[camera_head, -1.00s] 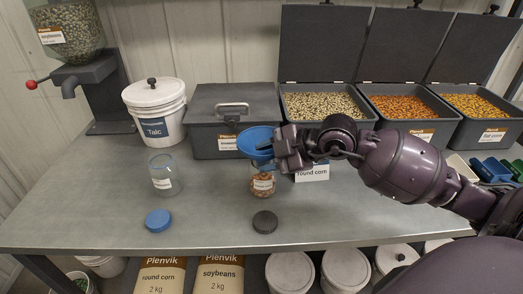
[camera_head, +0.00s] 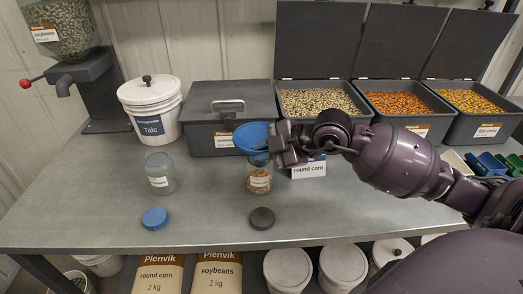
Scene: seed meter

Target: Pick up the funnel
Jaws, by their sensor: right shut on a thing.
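The blue funnel (camera_head: 251,137) is at the middle of the camera_head view, with its wide mouth facing up and towards me. My right gripper (camera_head: 274,147) comes in from the right and is shut on the funnel's right side. The funnel is just above a glass jar (camera_head: 260,178) that holds brownish seeds and has a white label. I cannot tell whether its spout is inside the jar mouth. My left gripper is not in view.
An empty jar (camera_head: 160,174) stands to the left. A blue lid (camera_head: 155,218) and a dark lid (camera_head: 262,218) lie in front. Behind are a talc bucket (camera_head: 151,105), a closed grey bin (camera_head: 204,118) and open seed bins (camera_head: 318,103). The front left table is clear.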

